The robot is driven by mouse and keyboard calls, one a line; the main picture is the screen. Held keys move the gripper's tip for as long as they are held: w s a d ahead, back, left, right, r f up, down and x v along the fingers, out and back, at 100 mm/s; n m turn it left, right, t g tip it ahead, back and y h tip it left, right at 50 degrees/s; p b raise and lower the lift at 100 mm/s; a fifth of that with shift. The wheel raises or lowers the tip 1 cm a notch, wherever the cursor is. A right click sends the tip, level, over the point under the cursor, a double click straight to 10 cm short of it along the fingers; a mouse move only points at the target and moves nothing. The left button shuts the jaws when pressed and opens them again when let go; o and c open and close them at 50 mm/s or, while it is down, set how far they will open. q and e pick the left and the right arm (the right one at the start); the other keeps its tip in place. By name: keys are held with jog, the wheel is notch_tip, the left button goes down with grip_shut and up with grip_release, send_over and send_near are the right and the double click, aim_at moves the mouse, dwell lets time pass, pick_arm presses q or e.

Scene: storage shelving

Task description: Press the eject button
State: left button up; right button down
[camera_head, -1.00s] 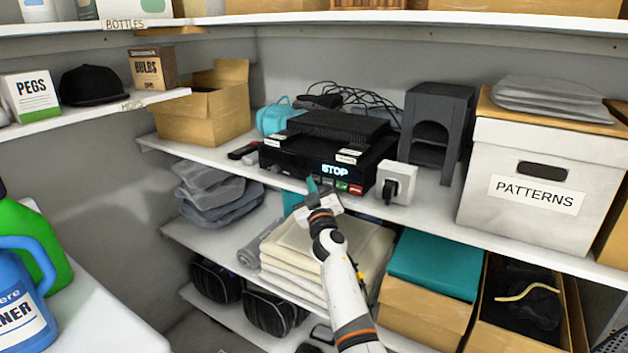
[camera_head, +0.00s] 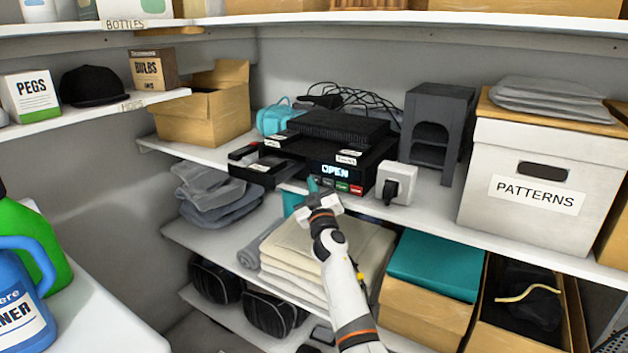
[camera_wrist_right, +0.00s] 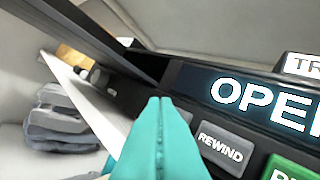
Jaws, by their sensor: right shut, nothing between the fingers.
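The black player (camera_head: 372,161) stands on the middle shelf, and its lit display (camera_head: 335,172) reads OPEN. A black tray (camera_head: 262,172) sticks out from its front left. In the right wrist view the display (camera_wrist_right: 262,103) shows partly, above a grey REWIND button (camera_wrist_right: 222,147) and part of a green button (camera_wrist_right: 291,170). My right gripper (camera_head: 312,184) is shut and empty, its teal fingertips (camera_wrist_right: 160,104) at the player's front, just left of REWIND. No label reading eject is legible; the fingers hide part of the panel there. My left gripper is not in view.
A grey switch box (camera_head: 397,182) stands right of the player. Folded cream cloths (camera_head: 300,262) lie on the shelf below, under my right arm. A dark stand (camera_head: 437,125) and a PATTERNS box (camera_head: 545,185) are further right. An open carton (camera_head: 205,115) stands left.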

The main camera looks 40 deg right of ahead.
jog(key=shift+s+a, duration=0.3)
jog(key=shift+a, duration=0.2)
jog(key=shift+s+a+p, duration=0.15)
jog(key=shift+s+a, duration=0.15)
jog(key=shift+a, duration=0.45)
jog(key=shift+s+a+p, duration=0.15)
jog(key=shift+s+a, duration=0.15)
jog(key=shift+a, duration=0.5)
jog(key=shift+s+a+p, duration=0.15)
jog(key=shift+s+a, duration=0.15)
jog(key=shift+a, duration=0.45)
